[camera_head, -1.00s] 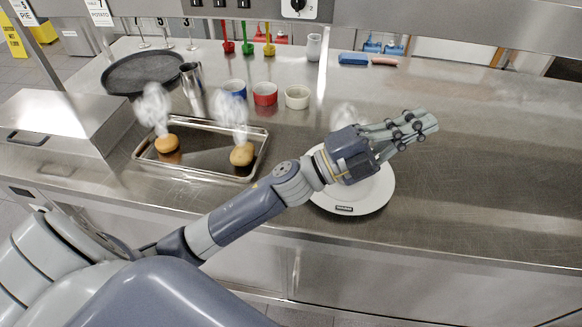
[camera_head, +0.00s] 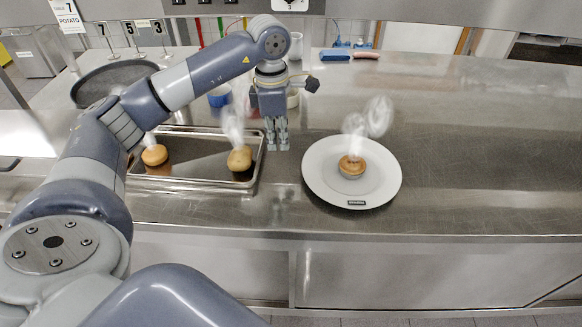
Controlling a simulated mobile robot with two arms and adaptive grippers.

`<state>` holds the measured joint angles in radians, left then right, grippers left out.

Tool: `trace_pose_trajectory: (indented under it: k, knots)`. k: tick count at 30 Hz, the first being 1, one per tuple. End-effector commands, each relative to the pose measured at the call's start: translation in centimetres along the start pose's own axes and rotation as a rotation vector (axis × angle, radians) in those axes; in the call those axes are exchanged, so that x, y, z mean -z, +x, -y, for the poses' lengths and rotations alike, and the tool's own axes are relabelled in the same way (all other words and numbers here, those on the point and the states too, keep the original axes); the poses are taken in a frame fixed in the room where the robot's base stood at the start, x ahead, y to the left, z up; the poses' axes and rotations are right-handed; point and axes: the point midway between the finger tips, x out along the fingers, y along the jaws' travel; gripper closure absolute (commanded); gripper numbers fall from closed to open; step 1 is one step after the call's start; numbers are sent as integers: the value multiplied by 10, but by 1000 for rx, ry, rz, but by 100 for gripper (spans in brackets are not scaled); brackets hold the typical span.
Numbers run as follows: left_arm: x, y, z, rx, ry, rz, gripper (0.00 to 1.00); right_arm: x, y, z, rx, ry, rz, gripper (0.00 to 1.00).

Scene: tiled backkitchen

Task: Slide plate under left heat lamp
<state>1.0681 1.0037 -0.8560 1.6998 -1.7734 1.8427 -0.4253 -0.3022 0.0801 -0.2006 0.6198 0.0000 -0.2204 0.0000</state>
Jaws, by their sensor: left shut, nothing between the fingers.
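A white plate (camera_head: 322,182) rests on the steel counter right of centre, with a steaming pie (camera_head: 351,167) on it and a small dark label on its near rim. My left gripper (camera_head: 278,146) points down, shut and empty, between the tray and the plate. It is left of the plate and apart from it in the picture. My left arm reaches across above the tray. My right gripper is not in view. The heat lamps are not clearly seen; a metal housing with a dial (camera_head: 296,4) runs along the top edge.
A metal tray (camera_head: 200,181) with two steaming pies (camera_head: 154,155) (camera_head: 239,159) lies to the left. A dark round pan (camera_head: 110,78) is behind it. A blue-handled object (camera_head: 335,55) lies at the back. My arm partly hides the ramekins. The counter right of the plate is clear.

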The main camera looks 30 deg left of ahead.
Motion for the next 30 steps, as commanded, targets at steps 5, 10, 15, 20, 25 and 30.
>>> trace_pose_trajectory:
  k: [5,10,15,20,25,30]
  knots:
    - [15,1,-6,-15,-11,-48,100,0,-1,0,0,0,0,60]
    - [16,26,-5,-11,-10,-48,100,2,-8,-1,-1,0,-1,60]
    - [17,63,-6,-11,-12,-47,100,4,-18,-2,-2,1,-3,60]
    - [18,97,-6,-10,-10,-46,100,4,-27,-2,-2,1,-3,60]
    - [-9,94,-7,-14,-8,-40,100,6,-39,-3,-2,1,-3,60]
    - [-20,96,-7,-15,-9,-41,100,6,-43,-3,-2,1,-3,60]
